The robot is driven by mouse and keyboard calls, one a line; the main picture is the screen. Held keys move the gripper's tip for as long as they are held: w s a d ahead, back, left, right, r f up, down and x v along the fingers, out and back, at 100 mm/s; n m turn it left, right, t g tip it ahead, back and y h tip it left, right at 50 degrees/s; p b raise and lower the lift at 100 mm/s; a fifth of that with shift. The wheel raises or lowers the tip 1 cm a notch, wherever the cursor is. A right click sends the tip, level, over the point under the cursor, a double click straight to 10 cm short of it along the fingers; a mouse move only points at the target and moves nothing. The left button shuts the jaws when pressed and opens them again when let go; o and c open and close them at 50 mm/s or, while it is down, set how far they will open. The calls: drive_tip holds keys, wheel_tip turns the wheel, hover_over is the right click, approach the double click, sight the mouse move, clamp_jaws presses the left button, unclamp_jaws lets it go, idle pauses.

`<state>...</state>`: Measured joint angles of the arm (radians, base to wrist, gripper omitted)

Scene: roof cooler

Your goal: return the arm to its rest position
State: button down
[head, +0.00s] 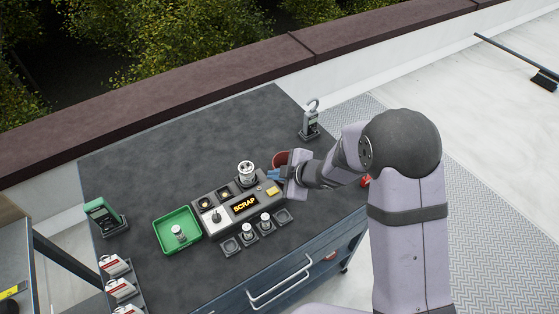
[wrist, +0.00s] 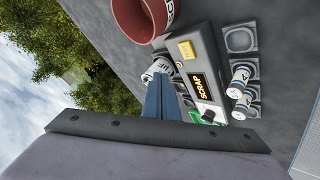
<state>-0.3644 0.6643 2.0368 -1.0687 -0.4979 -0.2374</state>
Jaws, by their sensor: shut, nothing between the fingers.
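My gripper (head: 274,176) is at the right end of the grey device with the SCRAP display (head: 245,205), just above the dark workbench top (head: 180,140). My arm reaches in from the right. In the wrist view my blue fingers (wrist: 160,97) are together with nothing between them. They point toward a silver-and-white cylinder (wrist: 158,68) at the device, which also stands upright in the head view (head: 247,171). A red cup (head: 281,159) is right beside my gripper, partly hidden by it. It shows large in the wrist view (wrist: 135,22).
A green tray (head: 160,238) holding a small cylinder lies left of the device. Small cylinders (head: 265,220) stand in square holders in front. A handheld device (head: 310,119) stands at the back right, a green one (head: 101,214) at the left. White-and-red containers (head: 118,290) line the front left.

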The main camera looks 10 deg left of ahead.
drive_tip(key=d+f+m+h, duration=0.1)
drive_tip(key=d+f, duration=0.1)
drive_tip(key=d, duration=0.1)
drive_tip(key=s+d+f+m+h, duration=0.1)
drive_tip(key=d+f+m+h, duration=0.1)
drive_tip(key=d, duration=0.2)
drive_tip(key=d+f+m+h, duration=0.2)
drive_tip(key=d, duration=0.1)
drive_tip(key=shift+s+d+g, duration=0.2)
drive_tip(key=shift+d+g, duration=0.05)
drive_tip(key=shift+g, duration=0.15)
drive_tip(key=s+d+m+g+h, duration=0.55)
drive_tip(key=s+d+m, duration=0.25)
drive_tip(key=s+d, duration=0.7)
drive_tip(key=s+r+m+g+y, duration=0.15)
drive_tip(key=s+r+m, duration=0.3)
drive_tip(key=s, duration=0.55)
drive_tip(key=w+d+r+m+t+y, duration=0.1)
drive_tip(key=w+d+r+m+t, duration=0.1)
drive_tip(key=r, duration=0.5)
drive_tip(key=shift+w+d+m+t+b, duration=0.35)
drive_tip(key=shift+w+d+m, duration=0.1)
drive_tip(key=shift+w, duration=0.45)
